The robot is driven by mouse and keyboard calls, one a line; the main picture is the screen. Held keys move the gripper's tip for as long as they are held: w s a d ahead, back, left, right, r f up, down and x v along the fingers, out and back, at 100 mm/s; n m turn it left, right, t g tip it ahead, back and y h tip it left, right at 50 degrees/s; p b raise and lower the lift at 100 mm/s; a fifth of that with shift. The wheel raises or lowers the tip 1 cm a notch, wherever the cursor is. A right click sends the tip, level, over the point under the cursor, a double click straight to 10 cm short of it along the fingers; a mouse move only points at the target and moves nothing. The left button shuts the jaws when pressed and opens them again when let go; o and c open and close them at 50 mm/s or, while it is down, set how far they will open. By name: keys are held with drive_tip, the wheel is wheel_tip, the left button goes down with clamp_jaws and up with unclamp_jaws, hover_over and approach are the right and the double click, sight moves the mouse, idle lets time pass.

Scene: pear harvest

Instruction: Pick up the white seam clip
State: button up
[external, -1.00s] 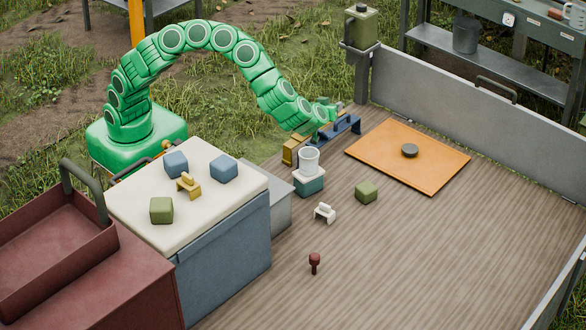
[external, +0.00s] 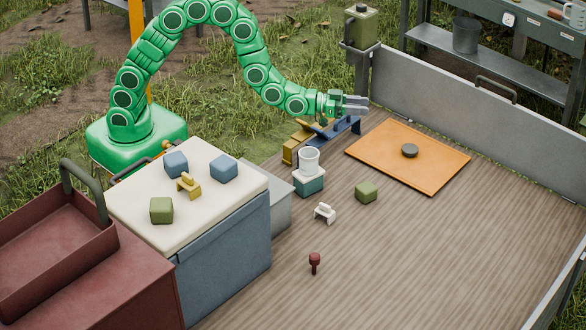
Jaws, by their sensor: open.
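The white seam clip (external: 324,213) stands on the wooden deck near the middle of the external view. It is small, with a raised grip on top. My gripper (external: 356,104) is open and empty at the end of the green arm. It points right, above the far end of the blue bracket-like piece, well behind the clip in the picture. Nothing hides the clip.
A white cup (external: 309,161) on a teal block (external: 308,185) stands just behind the clip. A green block (external: 366,192) is to its right, a dark red peg (external: 315,263) in front. Blue (external: 338,131) and yellow (external: 290,151) pieces lie below my gripper.

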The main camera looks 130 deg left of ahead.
drive_tip(key=s+d+f+m+g+h, duration=0.1)
drive_tip(key=s+d+f+m+h, duration=0.5)
drive_tip(key=s+d+f+h, duration=0.45)
drive_tip(key=y, duration=0.1)
approach(328, 206)
drive_tip(key=shift+x, duration=6)
clamp_jaws()
